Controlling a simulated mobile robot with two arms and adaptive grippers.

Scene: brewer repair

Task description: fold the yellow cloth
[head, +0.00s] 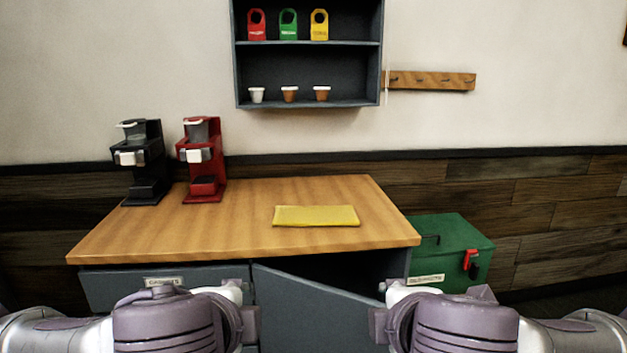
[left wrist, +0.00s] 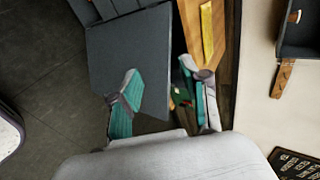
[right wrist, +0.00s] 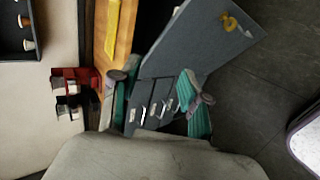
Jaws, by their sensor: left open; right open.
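The yellow cloth (head: 316,216) lies flat as a narrow rectangle on the wooden counter top (head: 240,235), right of its middle. It also shows in the left wrist view (left wrist: 207,30) and in the right wrist view (right wrist: 112,28). My left gripper (left wrist: 160,90) is open and empty, in front of the counter and apart from the cloth. My right gripper (right wrist: 160,88) is open and empty, also in front of the counter and apart from the cloth. In the head view the fingers of both grippers are hidden; only the arms show at the bottom.
A black brewer (head: 143,165) and a red brewer (head: 203,165) stand at the counter's back left. A cabinet door (head: 320,310) stands open below the counter's front edge. A green box (head: 455,250) is right of the counter. A shelf (head: 308,73) hangs above. The counter around the cloth is clear.

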